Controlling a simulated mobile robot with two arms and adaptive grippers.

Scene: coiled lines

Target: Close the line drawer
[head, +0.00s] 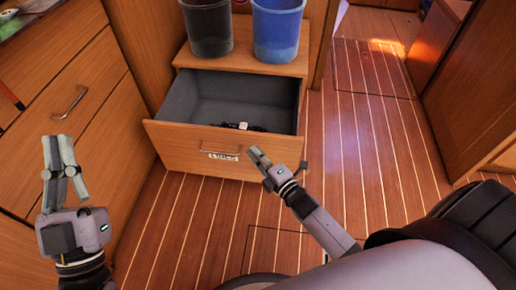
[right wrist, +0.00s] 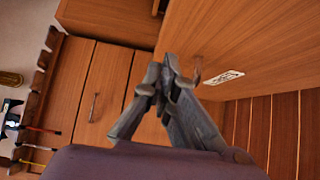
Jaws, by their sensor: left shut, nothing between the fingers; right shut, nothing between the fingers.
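The line drawer (head: 190,139) is pulled out of a low wooden cabinet in the head view. Its grey inside shows, with a small dark and white item (head: 243,126) near the front panel. The front has a metal handle and a white label (head: 224,156). My right gripper (head: 255,152) is shut and empty, just right of the label near the drawer front; I cannot tell if it touches. In the right wrist view the shut fingers (right wrist: 163,72) point toward the wooden front with the label (right wrist: 223,78) and handle. My left gripper (head: 57,138) is shut and empty, raised at the left.
A black bin (head: 208,30) and a blue bin (head: 276,32) stand on the cabinet top. Wooden drawers with a handle (head: 70,102) line the left side. The striped wooden floor (head: 360,140) is clear to the right of the drawer.

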